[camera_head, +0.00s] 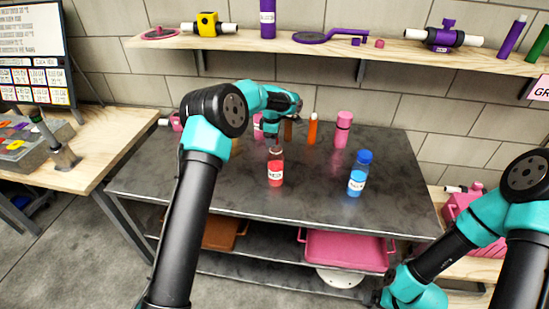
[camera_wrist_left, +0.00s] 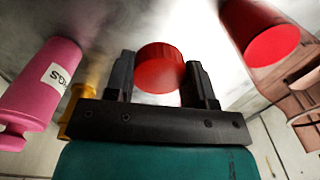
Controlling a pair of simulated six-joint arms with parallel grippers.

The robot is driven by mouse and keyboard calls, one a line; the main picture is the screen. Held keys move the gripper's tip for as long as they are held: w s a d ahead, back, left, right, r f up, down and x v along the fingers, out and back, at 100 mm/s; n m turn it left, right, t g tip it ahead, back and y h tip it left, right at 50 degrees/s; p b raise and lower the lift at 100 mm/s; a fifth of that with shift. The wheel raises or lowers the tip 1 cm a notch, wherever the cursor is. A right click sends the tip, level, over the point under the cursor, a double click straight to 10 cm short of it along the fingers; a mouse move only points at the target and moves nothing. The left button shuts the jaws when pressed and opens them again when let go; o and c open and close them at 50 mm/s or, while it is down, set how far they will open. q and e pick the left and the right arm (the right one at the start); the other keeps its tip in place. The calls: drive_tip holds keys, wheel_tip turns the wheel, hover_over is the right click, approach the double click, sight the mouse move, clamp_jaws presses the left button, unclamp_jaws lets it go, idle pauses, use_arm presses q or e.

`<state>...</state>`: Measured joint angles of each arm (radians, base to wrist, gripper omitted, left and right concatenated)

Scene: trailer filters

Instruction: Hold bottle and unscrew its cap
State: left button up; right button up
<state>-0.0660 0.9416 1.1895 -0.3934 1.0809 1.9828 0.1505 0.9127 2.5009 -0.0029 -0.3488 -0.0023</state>
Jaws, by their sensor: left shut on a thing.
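A clear bottle with red liquid and a white label (camera_head: 275,172) stands upright near the middle of the metal table in the head view. My left gripper (camera_head: 274,138) is just above and behind its top. In the left wrist view my left gripper (camera_wrist_left: 162,75) is shut on a round red cap (camera_wrist_left: 159,60), which sits between its two fingers. I cannot tell whether the cap is apart from the bottle. My right arm is at the lower right of the head view; its gripper fingers are not in view.
A blue-capped bottle with blue liquid (camera_head: 357,175) stands to the right on the metal table (camera_head: 225,185). An orange bottle (camera_head: 312,129) and a pink bottle (camera_head: 343,130) stand at its back. A wall shelf (camera_head: 350,49) runs behind. The table's front middle is clear.

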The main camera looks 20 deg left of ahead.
use_arm(q)
wheel_tip(320, 180, down, 6)
drive_tip(key=shift+r, duration=0.1)
idle(0.4)
drive_tip(key=shift+f, duration=1.9)
drive_tip(key=shift+f, duration=0.2)
drive_tip(key=o, duration=1)
drive_tip(key=shift+r, duration=0.1)
wheel_tip(320, 180, up, 12)
drive_tip(key=shift+r, duration=0.1)
drive_tip(key=shift+a, duration=0.1)
